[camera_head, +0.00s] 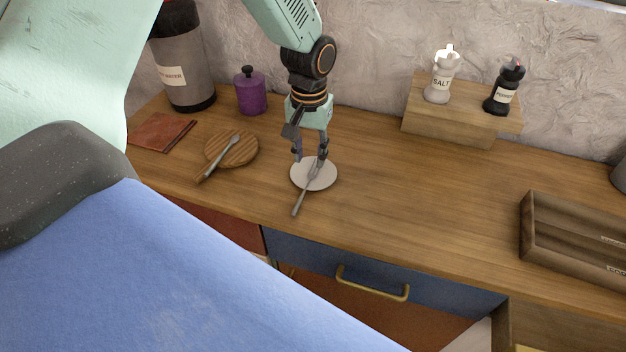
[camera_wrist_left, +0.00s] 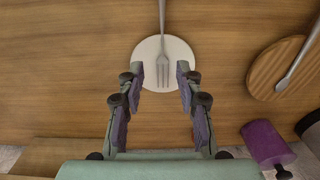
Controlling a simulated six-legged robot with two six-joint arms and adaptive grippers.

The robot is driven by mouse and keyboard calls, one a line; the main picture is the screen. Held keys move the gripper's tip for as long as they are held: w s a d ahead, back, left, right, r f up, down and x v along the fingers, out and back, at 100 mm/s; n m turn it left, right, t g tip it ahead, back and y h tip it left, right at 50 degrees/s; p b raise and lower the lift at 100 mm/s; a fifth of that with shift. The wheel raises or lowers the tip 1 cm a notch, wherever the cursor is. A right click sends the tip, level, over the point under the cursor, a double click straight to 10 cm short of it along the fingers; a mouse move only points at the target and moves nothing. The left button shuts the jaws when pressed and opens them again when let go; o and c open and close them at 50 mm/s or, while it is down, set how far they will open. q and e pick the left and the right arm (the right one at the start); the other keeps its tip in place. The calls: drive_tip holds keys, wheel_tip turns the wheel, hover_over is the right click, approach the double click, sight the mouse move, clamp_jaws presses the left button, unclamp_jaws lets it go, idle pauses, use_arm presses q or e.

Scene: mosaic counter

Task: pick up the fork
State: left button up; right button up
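The fork (camera_head: 304,190) is grey metal and lies across a small round white plate (camera_head: 326,180) on the wooden counter, its handle reaching past the plate's front edge. In the left wrist view the fork (camera_wrist_left: 162,62) has its tines over the white plate (camera_wrist_left: 148,48), pointing toward my gripper. My left gripper (camera_head: 311,160) points down just above the plate's far side. In the left wrist view its fingers (camera_wrist_left: 162,88) are apart, one on either side of the tines, with nothing held between them. My right gripper is not in view.
A spoon (camera_head: 221,155) lies on a round wooden board (camera_head: 243,150) left of the plate. Behind stand a purple jar (camera_head: 250,95) and a large grey container (camera_head: 184,70). A wooden box (camera_head: 560,240) is at right. The counter between is clear.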

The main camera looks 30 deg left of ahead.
sight(307, 182)
use_arm(q)
drive_tip(key=f, duration=0.7)
drive_tip(key=shift+s+a, duration=0.15)
drive_tip(key=shift+a, duration=0.2)
drive_tip(key=shift+d, duration=0.4)
drive_tip(key=shift+a+f, duration=0.1)
drive_tip(key=shift+a, duration=0.05)
drive_tip(key=shift+a+f, duration=0.1)
drive_tip(key=shift+a, duration=0.2)
drive_tip(key=c, duration=0.3)
drive_tip(key=shift+d, duration=0.4)
clamp_jaws()
drive_tip(key=shift+a, duration=0.3)
